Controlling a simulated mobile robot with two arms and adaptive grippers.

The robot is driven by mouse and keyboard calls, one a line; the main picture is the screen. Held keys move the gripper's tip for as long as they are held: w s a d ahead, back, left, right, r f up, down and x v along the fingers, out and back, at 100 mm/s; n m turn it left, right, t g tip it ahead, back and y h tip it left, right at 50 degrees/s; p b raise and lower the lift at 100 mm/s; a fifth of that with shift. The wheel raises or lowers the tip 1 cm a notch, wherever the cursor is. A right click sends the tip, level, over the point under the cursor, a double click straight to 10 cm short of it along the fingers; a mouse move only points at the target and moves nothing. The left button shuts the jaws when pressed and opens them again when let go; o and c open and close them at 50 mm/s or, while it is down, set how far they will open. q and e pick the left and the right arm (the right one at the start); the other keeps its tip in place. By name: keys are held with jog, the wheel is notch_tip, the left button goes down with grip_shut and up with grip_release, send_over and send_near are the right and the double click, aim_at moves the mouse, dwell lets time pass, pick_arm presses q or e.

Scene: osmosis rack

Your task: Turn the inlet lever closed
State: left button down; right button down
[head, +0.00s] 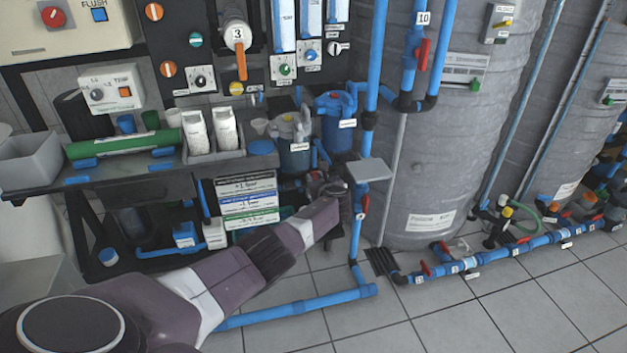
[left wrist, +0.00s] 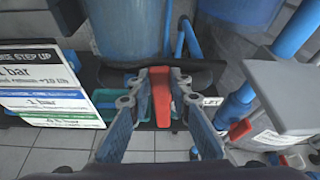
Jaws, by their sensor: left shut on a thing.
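The red inlet lever (left wrist: 161,98) shows in the left wrist view, pointing toward the camera below a dark horizontal pipe. My left gripper (left wrist: 159,78) is shut on it, with one finger on each side of the lever. The lever is mostly hidden there by the gripper. My right gripper is in neither view.
A grey plate (head: 369,170) stands close to the right of the gripper, also seen in the wrist view (left wrist: 287,92). A label panel (head: 246,199) is close on the left. Blue filter housings (head: 336,125) are just above. Open tiled floor (head: 420,318) lies in front.

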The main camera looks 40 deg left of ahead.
pick_arm(q)
jog(key=shift+w+d+f+m+g, duration=0.1)
jog(key=shift+w+d+m+g, duration=0.2)
jog(key=shift+m, duration=0.1)
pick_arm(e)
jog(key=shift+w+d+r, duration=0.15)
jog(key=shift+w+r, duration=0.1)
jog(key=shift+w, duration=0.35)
pick_arm(q)
jog(key=c, duration=1.8)
grip_release()
jog(key=shift+o, duration=0.2)
jog(key=v, duration=1.2)
jog(key=shift+f, duration=0.1)
